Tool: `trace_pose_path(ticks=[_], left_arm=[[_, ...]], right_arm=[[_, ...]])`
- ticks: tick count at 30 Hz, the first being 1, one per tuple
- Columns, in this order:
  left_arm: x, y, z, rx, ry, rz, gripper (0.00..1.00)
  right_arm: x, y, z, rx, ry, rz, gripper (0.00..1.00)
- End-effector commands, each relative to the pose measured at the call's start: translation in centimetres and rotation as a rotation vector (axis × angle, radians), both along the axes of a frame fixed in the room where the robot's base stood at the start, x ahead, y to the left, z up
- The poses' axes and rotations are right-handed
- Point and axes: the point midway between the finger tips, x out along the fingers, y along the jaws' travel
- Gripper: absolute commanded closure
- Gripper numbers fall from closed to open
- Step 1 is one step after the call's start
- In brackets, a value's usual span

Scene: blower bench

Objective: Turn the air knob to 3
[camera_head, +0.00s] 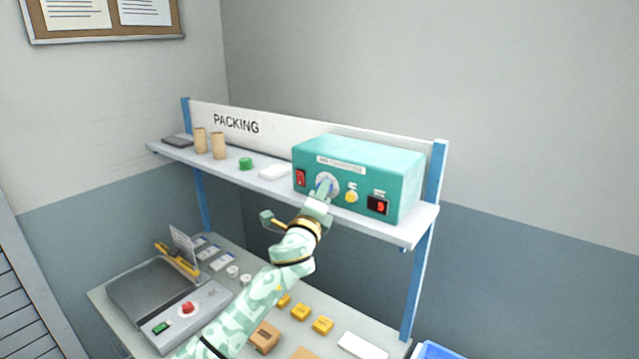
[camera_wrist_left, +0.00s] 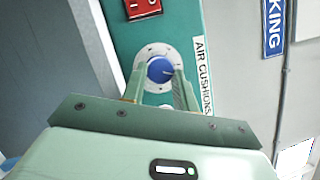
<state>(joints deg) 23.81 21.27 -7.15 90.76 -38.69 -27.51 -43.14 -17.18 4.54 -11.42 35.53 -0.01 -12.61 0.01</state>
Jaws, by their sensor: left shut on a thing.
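The teal blower box (camera_head: 390,165) stands at the right end of the raised shelf. Its blue air knob (camera_wrist_left: 160,69) sits on a white dial on the front face, and the dial also shows partly in the head view. My left gripper (camera_wrist_left: 158,80) reaches up to the dial, its two fingers on either side of the knob and shut on it. A red switch (camera_head: 300,178) is left of the dial. A yellow button (camera_head: 351,196) and a display (camera_head: 378,205) with a red digit that looks like 5 are to its right. My right gripper is not in view.
The white shelf (camera_head: 400,229) holds cardboard tubes (camera_head: 218,146), a green roll (camera_head: 246,163) and a white item (camera_head: 274,172).

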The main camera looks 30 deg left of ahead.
Motion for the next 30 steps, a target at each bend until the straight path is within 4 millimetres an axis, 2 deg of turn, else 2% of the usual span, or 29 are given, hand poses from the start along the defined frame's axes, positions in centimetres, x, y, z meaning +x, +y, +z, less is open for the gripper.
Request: trace_pose_path(ticks=[1,3,15,21,30], left_arm=[[0.0,0.0,0.6,-0.046,0.004,0.0,0.94],[0.0,-0.1,0.7,-0.109,0.009,0.001,0.94],[0.0,-0.1,0.8,-0.391,0.031,0.002,0.94],[0.0,-0.1,0.7,-0.465,0.036,0.002,0.94],[0.0,-0.1,0.5,-0.502,0.039,0.002,0.94]], right_arm=[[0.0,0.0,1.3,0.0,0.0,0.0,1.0],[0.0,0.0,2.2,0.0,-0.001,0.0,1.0],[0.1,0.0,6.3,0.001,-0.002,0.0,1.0],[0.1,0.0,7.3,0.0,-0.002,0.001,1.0],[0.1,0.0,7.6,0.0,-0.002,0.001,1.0]])
